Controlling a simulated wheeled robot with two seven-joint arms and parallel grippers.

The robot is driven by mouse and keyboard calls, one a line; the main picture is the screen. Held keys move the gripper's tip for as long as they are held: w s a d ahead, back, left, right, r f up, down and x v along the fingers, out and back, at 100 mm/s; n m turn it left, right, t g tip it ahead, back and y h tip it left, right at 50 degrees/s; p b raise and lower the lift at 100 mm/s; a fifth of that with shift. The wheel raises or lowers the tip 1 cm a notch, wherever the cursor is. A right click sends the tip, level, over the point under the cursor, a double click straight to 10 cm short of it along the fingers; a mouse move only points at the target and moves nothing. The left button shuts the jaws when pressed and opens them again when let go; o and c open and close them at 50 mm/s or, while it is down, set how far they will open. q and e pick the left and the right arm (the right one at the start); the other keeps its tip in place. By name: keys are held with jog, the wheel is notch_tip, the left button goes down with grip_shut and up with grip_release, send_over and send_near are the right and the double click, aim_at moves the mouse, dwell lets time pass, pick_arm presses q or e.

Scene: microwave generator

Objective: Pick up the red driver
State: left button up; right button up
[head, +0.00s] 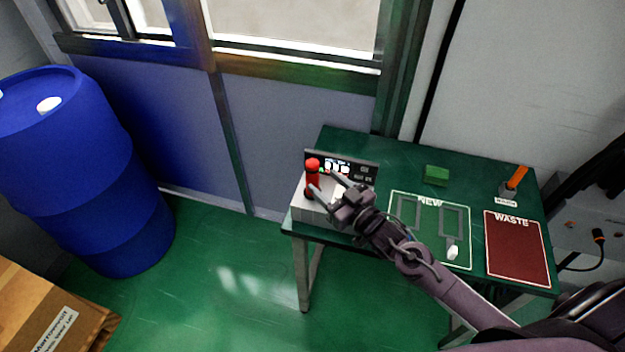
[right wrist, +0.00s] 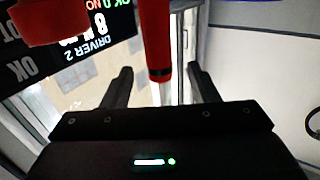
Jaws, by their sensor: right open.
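The red driver (head: 312,178) stands upright on the left end of the green table, in front of a small display panel. My right gripper (head: 320,181) is open, with its fingers reaching to the driver from the right. In the right wrist view the driver's red shaft (right wrist: 155,38) rises between my two open fingers (right wrist: 160,80), nearer the right one; I cannot tell if they touch. My left gripper is not in view.
The table (head: 385,158) also holds a green block (head: 436,175), an orange-handled tool in a holder (head: 515,180), a NEW area (head: 428,222) with a small white piece (head: 453,252), and a red WASTE area (head: 516,250). A blue barrel (head: 85,170) stands at left.

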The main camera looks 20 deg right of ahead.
aim_at(317, 175)
jog(key=p+x, duration=0.2)
jog(key=x, duration=0.3)
jog(key=shift+w, duration=0.1)
jog(key=shift+w+a+f, duration=0.15)
jog(key=shift+w+f, duration=0.05)
jog(key=shift+w, duration=0.2)
jog(key=c, duration=1.1)
jog(key=shift+r, duration=0.1)
